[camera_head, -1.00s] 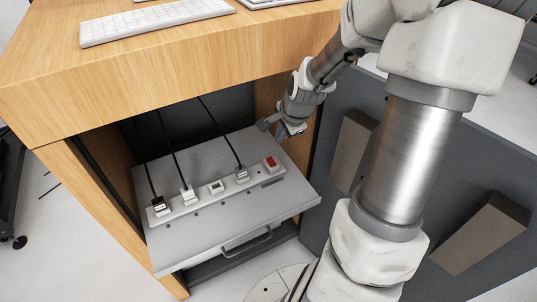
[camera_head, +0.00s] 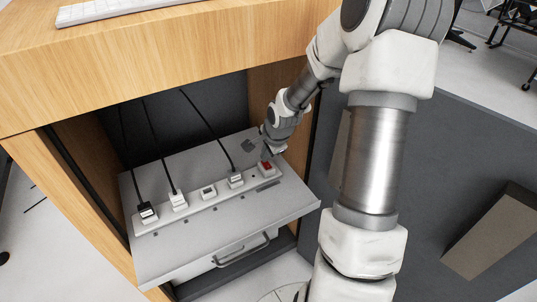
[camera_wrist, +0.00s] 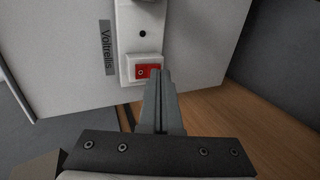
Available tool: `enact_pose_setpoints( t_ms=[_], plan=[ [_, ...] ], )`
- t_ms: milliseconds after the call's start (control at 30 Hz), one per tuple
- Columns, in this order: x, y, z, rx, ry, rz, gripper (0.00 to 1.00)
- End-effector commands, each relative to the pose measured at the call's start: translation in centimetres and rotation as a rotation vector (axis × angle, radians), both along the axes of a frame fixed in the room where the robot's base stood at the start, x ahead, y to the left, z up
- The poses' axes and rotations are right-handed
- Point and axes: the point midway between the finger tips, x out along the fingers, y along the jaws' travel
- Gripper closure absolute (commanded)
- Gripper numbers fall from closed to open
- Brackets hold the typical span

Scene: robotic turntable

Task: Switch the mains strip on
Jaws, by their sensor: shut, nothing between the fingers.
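The mains strip (camera_head: 207,208) is a white bar lying on a grey pulled-out shelf (camera_head: 200,247) inside the wooden desk. Its red rocker switch (camera_head: 267,166) sits at the strip's right end, and it also shows in the wrist view (camera_wrist: 146,71). My gripper (camera_wrist: 160,72) is shut and empty. In the wrist view its tips are right at the switch and overlap its right part; whether they touch it I cannot tell. In the head view my gripper (camera_head: 266,152) is just above and behind the switch. Which way the rocker is tilted is not clear.
Several plugs with black cables stand in the strip, including one (camera_head: 236,180) nearest the switch. The desk's wooden top (camera_head: 170,62) overhangs the shelf, with a keyboard (camera_head: 110,10) on it. A dark panel (camera_head: 440,160) stands right of the opening. The shelf has a front handle (camera_head: 243,252).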

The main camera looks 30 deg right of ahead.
Motion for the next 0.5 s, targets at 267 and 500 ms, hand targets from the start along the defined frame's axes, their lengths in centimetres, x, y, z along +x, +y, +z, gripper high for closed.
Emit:
enact_pose_setpoints(
  t_ms=[267,500],
  plan=[
    [0.4,0.03,-0.91,0.0,0.001,0.0,1.0],
    [0.4,0.02,-0.87,0.0,0.001,0.0,1.0]
  ],
)
